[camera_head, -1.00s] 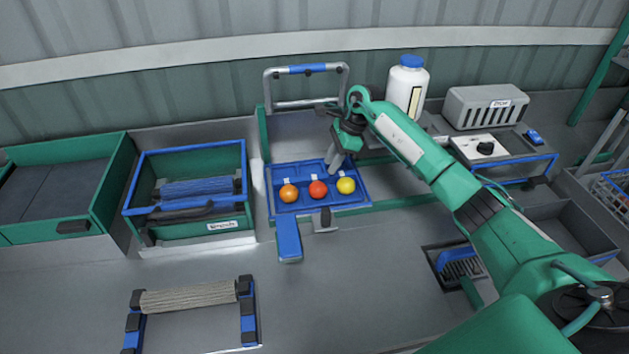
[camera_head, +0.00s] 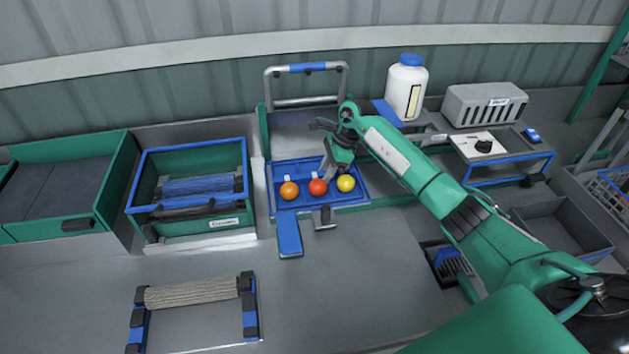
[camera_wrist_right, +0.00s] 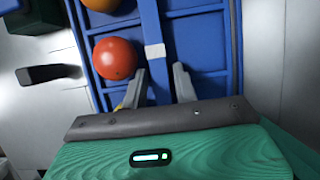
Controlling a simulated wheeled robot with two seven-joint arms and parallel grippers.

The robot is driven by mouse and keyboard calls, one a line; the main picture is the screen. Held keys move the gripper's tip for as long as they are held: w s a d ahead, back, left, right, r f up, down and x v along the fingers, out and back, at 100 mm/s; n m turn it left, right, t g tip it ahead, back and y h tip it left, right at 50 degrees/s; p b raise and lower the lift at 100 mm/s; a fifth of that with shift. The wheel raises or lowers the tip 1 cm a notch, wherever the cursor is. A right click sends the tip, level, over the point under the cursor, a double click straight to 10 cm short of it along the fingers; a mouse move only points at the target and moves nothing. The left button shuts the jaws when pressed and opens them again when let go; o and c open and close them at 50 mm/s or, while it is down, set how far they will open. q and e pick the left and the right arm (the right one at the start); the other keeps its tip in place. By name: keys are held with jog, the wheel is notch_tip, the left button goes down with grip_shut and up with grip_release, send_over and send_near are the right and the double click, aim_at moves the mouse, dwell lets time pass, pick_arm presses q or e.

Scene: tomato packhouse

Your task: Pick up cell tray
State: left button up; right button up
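The blue cell tray (camera_head: 318,171) lies on the bench and has several compartments. An orange tomato (camera_head: 289,191), a red tomato (camera_head: 318,187) and a yellow tomato (camera_head: 345,183) sit in its near row. My right gripper (camera_head: 329,173) reaches down over the tray, just behind the red and yellow tomatoes. In the right wrist view, its fingers (camera_wrist_right: 161,80) stand apart on either side of a blue divider of the tray, with gaps showing. The red tomato (camera_wrist_right: 115,59) is beside one finger there; the yellow one is mostly hidden. My left gripper is not in view.
A blue tongue (camera_head: 289,236) and a dark handle (camera_head: 325,218) project from the tray's near side. A metal hoop (camera_head: 306,69) stands behind. A green crate (camera_head: 190,228) is left, a white bottle (camera_head: 407,88) back right.

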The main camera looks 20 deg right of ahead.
jog(key=shift+f, duration=0.2)
jog(key=shift+c, duration=0.4)
grip_shut()
jog(key=shift+r, duration=0.1)
